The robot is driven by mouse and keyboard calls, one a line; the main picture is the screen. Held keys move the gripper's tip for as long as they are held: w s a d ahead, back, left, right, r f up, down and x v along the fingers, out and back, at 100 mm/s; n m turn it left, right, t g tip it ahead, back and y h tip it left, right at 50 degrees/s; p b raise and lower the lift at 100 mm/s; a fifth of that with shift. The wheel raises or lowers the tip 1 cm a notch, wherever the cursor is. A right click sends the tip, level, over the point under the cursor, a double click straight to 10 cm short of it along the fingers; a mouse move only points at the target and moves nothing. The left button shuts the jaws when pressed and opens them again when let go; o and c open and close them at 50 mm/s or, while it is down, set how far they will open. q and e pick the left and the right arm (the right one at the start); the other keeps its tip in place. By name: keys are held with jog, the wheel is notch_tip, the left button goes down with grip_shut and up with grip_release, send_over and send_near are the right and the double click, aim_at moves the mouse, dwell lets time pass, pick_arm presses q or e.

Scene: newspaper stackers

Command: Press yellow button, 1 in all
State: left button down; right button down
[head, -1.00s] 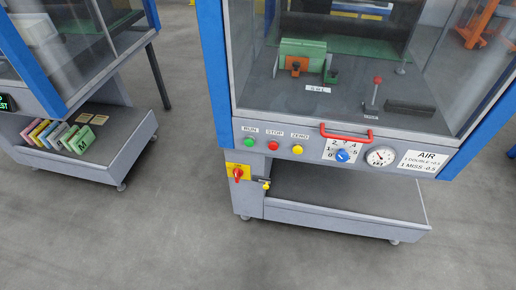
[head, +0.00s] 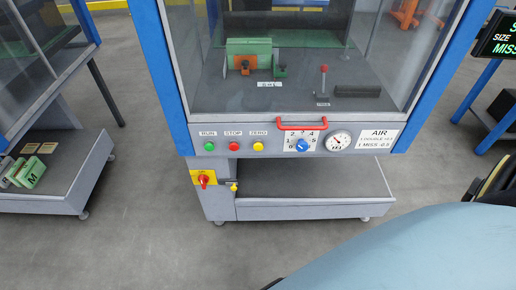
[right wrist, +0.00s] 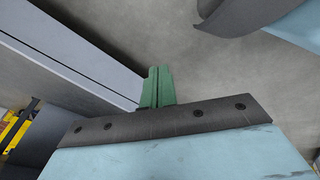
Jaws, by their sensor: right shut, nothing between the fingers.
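The yellow button (head: 258,146) is on the front panel of the blue-framed machine in the head view, under a label that seems to read ZERO. It is right of the red button (head: 234,146) and the green button (head: 209,146). In the right wrist view, the green fingers of my right gripper (right wrist: 157,86) are together with nothing between them. My right arm's light-blue link shows at the lower right of the head view, well apart from the button. My left gripper is not in view.
A red handle (head: 302,126), blue knob (head: 303,145) and gauge (head: 338,141) lie right of the button. A red switch on a yellow plate (head: 203,180) is below. A lower tray (head: 300,211) juts out underneath. Grey floor (head: 140,245) in front is clear.

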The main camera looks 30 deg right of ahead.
aim_at(258, 146)
jog(key=w+a+r+n+t, duration=0.1)
jog(key=w+r+n+t, duration=0.1)
jog(key=w+r, duration=0.5)
jog(key=w+r+n+t, duration=0.2)
jog(key=w+r+n, duration=0.15)
jog(key=w, duration=0.55)
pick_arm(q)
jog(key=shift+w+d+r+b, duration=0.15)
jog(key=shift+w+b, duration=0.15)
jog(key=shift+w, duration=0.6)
pick_arm(e)
jog(key=w+a+r+n+t, duration=0.1)
jog(key=w+r, duration=0.2)
jog(key=r, duration=0.3)
jog(key=w+a+r+n+t+y, duration=0.1)
jog(key=w+r+n+t, duration=0.1)
jog(key=w+r, duration=0.2)
jog(key=w+a+r+n+t+y, duration=0.1)
jog(key=w+r+n+t, duration=0.1)
jog(key=r, duration=0.8)
jog(key=shift+w+a, duration=0.35)
jog(key=shift+w, duration=0.3)
jog(key=shift+f, duration=0.1)
